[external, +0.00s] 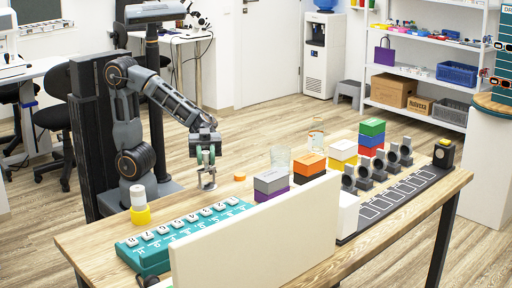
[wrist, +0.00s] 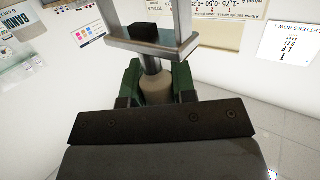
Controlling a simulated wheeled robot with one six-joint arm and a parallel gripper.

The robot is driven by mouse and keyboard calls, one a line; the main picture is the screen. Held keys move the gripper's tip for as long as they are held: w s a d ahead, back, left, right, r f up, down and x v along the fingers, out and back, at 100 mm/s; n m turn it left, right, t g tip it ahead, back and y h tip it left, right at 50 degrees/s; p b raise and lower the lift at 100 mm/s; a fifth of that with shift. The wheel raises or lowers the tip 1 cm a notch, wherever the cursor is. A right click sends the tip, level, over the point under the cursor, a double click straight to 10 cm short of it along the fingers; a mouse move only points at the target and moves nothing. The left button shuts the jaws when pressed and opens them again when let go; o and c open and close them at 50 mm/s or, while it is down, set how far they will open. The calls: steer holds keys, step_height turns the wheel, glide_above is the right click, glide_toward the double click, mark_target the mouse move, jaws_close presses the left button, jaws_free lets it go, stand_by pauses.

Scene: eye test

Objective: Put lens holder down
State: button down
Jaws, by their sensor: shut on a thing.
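My gripper (external: 207,153) is shut on a slim grey upright piece with a round foot, which I take to be the lens holder (external: 209,184). It hangs upright below the fingers by the table's far left edge. I cannot tell whether its foot touches the table. In the wrist view, the green fingers of my gripper (wrist: 156,84) close on a pale, rounded body (wrist: 156,92). A metal post and a metal frame (wrist: 150,48) extend beyond it. The fingers partly hide the pale body.
A pale panel (external: 255,240) stands in front.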

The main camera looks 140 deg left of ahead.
mark_target(207, 170)
steer(key=shift+f, duration=1.75)
steer(key=shift+f+b, duration=0.25)
steer(key=shift+b, duration=0.4)
steer(key=c, duration=0.9)
jaws_free()
steer(key=shift+r, duration=0.1)
steer(key=shift+s+a+r+p, duration=0.15)
steer(key=shift+r+p, duration=0.1)
steer(key=shift+p, duration=0.25)
steer(key=v, duration=1.1)
steer(key=shift+s+a, duration=0.1)
steer(key=shift+s, duration=0.2)
